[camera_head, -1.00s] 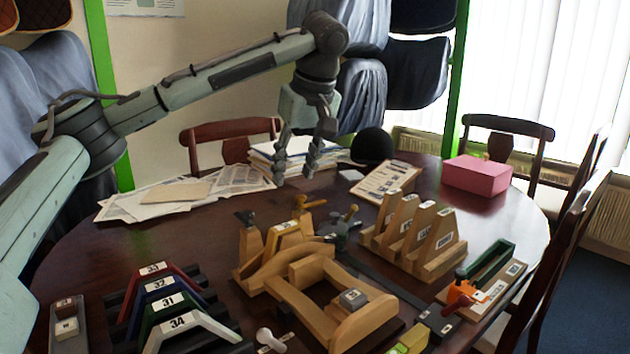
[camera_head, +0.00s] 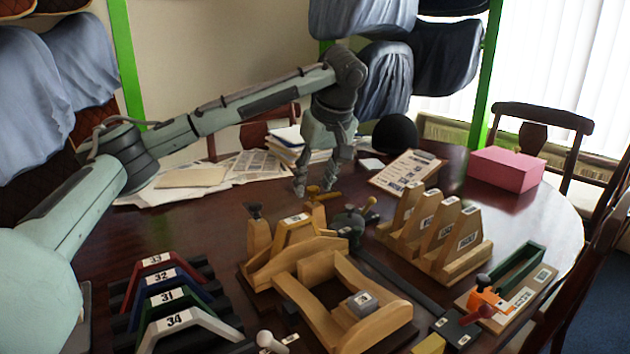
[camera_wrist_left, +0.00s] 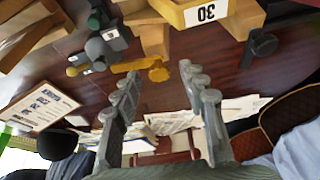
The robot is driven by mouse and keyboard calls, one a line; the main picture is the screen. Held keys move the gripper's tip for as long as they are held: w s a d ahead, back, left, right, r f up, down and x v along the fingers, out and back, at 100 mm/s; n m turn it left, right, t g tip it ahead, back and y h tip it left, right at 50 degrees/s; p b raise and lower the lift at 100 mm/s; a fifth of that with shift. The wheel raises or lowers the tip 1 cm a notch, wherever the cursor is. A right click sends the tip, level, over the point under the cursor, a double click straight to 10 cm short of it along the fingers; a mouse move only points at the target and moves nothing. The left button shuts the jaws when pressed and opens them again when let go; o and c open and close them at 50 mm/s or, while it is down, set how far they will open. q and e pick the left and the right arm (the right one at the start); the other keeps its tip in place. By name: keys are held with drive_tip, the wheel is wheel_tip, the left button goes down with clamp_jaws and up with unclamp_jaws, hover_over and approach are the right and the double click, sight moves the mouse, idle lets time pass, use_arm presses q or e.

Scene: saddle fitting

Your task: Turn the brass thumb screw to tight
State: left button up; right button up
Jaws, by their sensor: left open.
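The brass thumb screw (camera_head: 324,194) stands at the far end of the wooden saddle jig (camera_head: 296,256), by the part labelled 30. It also shows in the left wrist view (camera_wrist_left: 152,68), with its knob just beyond the fingertips. My left gripper (camera_head: 317,185) is open and points down just above and behind the screw, with a finger toward either side of it in the head view. In the left wrist view the open left gripper (camera_wrist_left: 160,80) has nothing between its fingers. I cannot tell whether a finger touches the screw. My right gripper is not in view.
Papers (camera_head: 195,177) lie behind.

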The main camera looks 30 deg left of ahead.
use_arm(q)
drive_tip(key=shift+f, duration=0.1)
clamp_jaws()
